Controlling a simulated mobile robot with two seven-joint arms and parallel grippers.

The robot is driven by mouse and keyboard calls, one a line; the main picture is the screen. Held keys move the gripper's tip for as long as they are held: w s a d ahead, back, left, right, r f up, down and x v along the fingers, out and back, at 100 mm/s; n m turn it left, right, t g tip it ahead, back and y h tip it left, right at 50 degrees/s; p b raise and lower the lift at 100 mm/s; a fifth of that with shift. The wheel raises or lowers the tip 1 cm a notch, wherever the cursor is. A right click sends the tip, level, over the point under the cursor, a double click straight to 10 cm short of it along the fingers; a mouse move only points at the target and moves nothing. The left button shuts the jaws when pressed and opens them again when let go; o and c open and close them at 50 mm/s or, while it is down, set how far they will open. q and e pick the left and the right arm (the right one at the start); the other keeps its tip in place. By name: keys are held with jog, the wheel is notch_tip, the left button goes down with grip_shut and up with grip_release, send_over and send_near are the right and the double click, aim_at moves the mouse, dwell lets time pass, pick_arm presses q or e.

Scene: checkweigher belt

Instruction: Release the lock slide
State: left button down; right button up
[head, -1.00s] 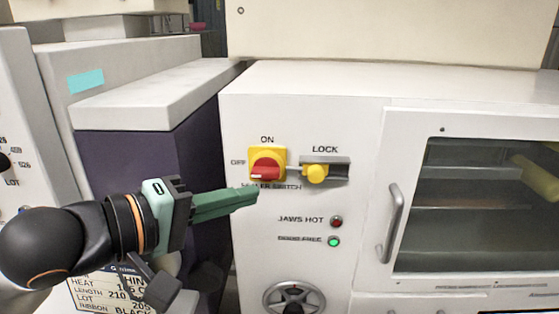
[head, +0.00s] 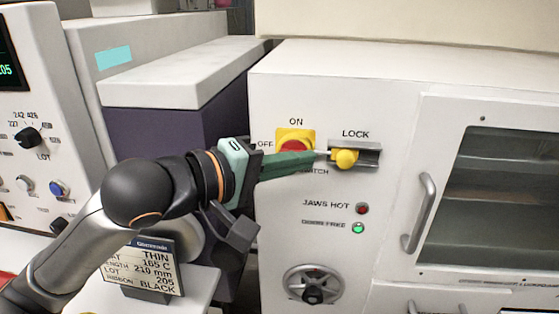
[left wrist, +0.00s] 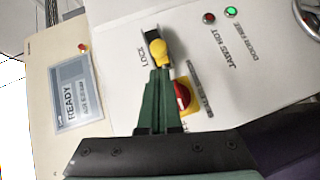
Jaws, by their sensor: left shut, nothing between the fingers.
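The lock slide is a yellow knob (head: 345,158) in a grey slotted bracket (head: 370,154) under the word LOCK on the white machine front. The knob sits at the left end of the slot. My left gripper (head: 318,160) is shut and empty, its green fingertips at the left side of the knob. In the left wrist view the fingertips (left wrist: 158,72) reach the yellow knob (left wrist: 158,50); whether they touch it I cannot tell. The red and yellow rotary switch (head: 294,142) is partly hidden behind the fingers. My right gripper is not in view.
Below are a dark red JAWS HOT lamp (head: 362,208), a lit green lamp (head: 358,228) and a round dial (head: 313,288). A door handle (head: 422,213) and windowed door stand to the right. A settings sign (head: 150,268) stands below my left arm.

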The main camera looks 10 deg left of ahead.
aim_at(346, 158)
pick_arm(q)
jog(key=shift+x, duration=2.15)
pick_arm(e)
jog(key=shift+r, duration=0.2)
pick_arm(q)
jog(key=shift+d+r+p, duration=0.1)
jog(key=shift+d+p, duration=0.35)
jog(key=shift+p, duration=0.1)
jog(key=shift+d+p, duration=0.4)
jog(key=shift+d, duration=0.9)
jog(key=shift+a, duration=0.1)
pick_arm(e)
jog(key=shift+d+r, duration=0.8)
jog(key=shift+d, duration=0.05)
